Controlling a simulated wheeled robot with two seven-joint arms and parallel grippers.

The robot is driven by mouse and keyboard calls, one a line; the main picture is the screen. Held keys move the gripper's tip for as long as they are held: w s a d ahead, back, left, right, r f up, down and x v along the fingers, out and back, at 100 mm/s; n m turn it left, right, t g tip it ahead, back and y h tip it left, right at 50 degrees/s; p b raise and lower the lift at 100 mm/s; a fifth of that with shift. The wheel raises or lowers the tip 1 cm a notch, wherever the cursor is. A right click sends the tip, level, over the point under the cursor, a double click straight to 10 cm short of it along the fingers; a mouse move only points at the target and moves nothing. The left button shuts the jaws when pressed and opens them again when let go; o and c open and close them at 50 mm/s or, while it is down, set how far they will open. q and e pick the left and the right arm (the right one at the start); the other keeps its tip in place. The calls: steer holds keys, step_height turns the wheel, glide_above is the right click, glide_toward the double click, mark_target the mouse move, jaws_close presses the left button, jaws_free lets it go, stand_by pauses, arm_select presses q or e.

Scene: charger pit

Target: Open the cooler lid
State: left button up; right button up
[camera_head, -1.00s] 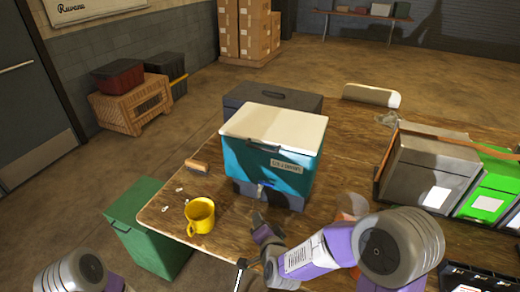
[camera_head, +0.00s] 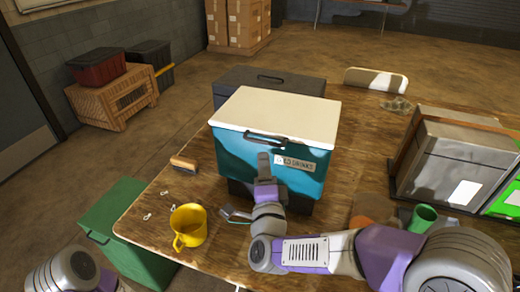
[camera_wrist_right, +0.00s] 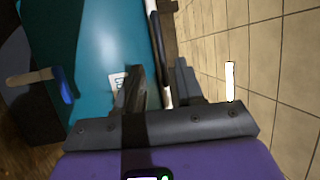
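The cooler (camera_head: 235,155) is a teal box with a white lid (camera_head: 280,113), standing on the table on a dark base. The lid lies flat and shut. A dark handle (camera_head: 262,137) runs along the lid's front edge. My right gripper (camera_head: 264,160) is raised at the cooler's front, just below the handle. In the right wrist view my right gripper (camera_wrist_right: 160,80) has its fingers apart, with the white lid edge (camera_wrist_right: 168,90) and dark handle (camera_wrist_right: 154,40) showing between and beyond them. I cannot tell whether they touch. My left gripper is out of view.
A grey metal box (camera_head: 450,165) is at the right. A green bin (camera_head: 115,225) stands by the left table edge.

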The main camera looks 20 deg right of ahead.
steer(key=shift+x, duration=3.6)
jaws_close()
